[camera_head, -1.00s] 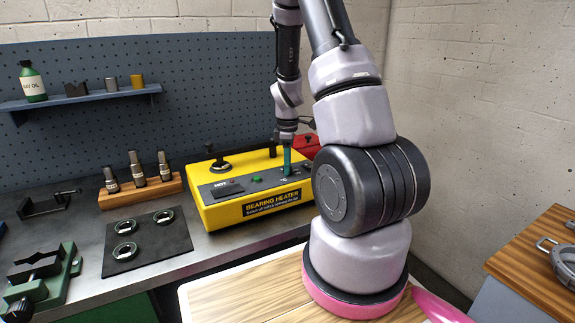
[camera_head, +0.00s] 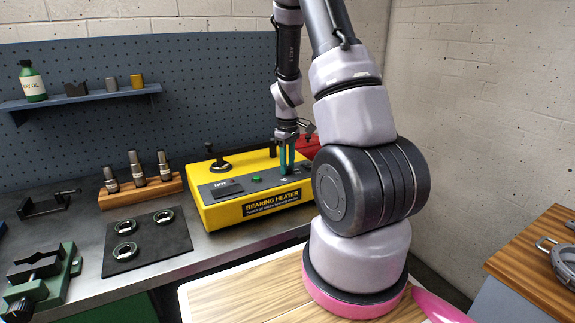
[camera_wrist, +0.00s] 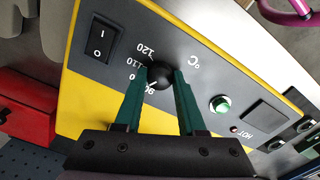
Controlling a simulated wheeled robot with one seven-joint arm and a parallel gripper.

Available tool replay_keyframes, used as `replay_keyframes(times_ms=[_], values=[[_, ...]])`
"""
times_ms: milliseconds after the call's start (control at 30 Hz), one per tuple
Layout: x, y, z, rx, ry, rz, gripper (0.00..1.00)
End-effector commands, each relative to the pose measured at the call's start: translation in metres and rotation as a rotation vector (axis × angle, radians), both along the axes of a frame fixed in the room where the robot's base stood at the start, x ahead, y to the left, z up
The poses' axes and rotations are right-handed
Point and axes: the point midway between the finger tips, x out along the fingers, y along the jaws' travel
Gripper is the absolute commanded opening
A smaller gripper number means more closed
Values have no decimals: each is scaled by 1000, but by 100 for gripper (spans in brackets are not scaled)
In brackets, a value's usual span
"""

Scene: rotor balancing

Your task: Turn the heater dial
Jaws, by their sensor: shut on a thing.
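The yellow bearing heater (camera_head: 228,213) stands on the bench with its dark control panel facing up. In the wrist view its black round dial (camera_wrist: 160,76) sits between scale marks, with 110 and 120 readable. My gripper (camera_wrist: 161,75) has its two green fingers on either side of the dial, shut on it. In the head view my gripper (camera_head: 287,173) points down at the right part of the heater panel. The dial itself is hidden there by the fingers. The dial's pointer is partly covered, so its exact setting is hard to read.
On the panel are a rocker switch (camera_wrist: 100,40), a green button (camera_wrist: 220,104) and a dark display (camera_wrist: 262,117). A red box (camera_head: 310,146) is close behind the gripper. A wooden block with several tools (camera_head: 140,190) and a mat with rings (camera_head: 174,240) lie to the left.

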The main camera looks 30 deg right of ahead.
Motion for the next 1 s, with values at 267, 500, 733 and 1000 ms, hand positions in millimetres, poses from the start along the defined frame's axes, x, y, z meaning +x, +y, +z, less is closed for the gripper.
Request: replay_keyframes(times_ms=[267,500,733,1000], values=[[1,0,1,0,-2,-260,0],[1,0,1,-1,-3,-489,0],[1,-1,1,-1,-2,-707,0],[1,-1,1,-1,-2,-964,0]])
